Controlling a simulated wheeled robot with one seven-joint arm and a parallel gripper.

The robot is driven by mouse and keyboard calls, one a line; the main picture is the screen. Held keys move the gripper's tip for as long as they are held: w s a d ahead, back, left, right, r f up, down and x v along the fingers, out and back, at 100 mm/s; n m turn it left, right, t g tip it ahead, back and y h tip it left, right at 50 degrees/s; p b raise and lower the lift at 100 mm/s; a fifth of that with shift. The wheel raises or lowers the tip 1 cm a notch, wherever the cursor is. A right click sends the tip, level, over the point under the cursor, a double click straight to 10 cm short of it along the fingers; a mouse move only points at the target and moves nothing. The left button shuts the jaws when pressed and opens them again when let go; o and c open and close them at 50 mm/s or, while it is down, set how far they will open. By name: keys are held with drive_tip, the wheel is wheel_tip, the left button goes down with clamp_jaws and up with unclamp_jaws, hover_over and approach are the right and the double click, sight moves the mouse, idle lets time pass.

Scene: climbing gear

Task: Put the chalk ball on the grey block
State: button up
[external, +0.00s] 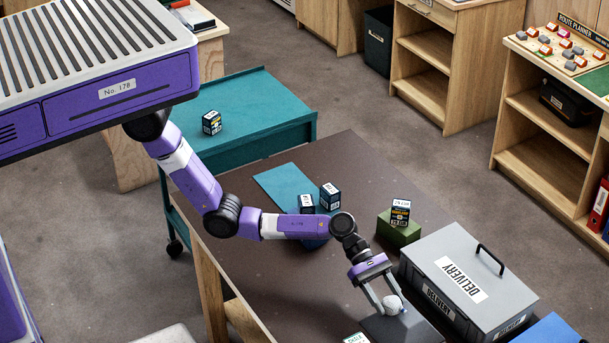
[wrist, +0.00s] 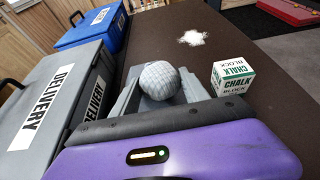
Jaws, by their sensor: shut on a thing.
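The chalk ball (external: 394,304), pale and round, is between the fingers of my gripper (external: 388,306), near the front right of the brown table. It also shows in the wrist view (wrist: 158,77), between the gripper fingers (wrist: 158,88). My gripper is shut on it. The grey block (external: 398,327) is right under the ball in the external view, and its lower part is cut by the picture's edge. I cannot tell whether the ball touches the block's top. In the wrist view, the fingers and ball hide much of the block.
A grey delivery box (external: 465,275) with a black handle stands close right of my gripper. A green block (external: 399,232) bearing a small box is behind. A chalk block carton (wrist: 233,77) and white powder spill (wrist: 191,38) are on the table. A blue box (wrist: 92,30) lies beyond.

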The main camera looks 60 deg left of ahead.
drive_tip(key=shift+f, duration=0.15)
drive_tip(key=o, duration=1.3)
drive_tip(key=shift+o, duration=0.2)
drive_tip(key=shift+r, duration=0.2)
drive_tip(key=v, duration=1.2)
drive_tip(key=shift+f, duration=0.1)
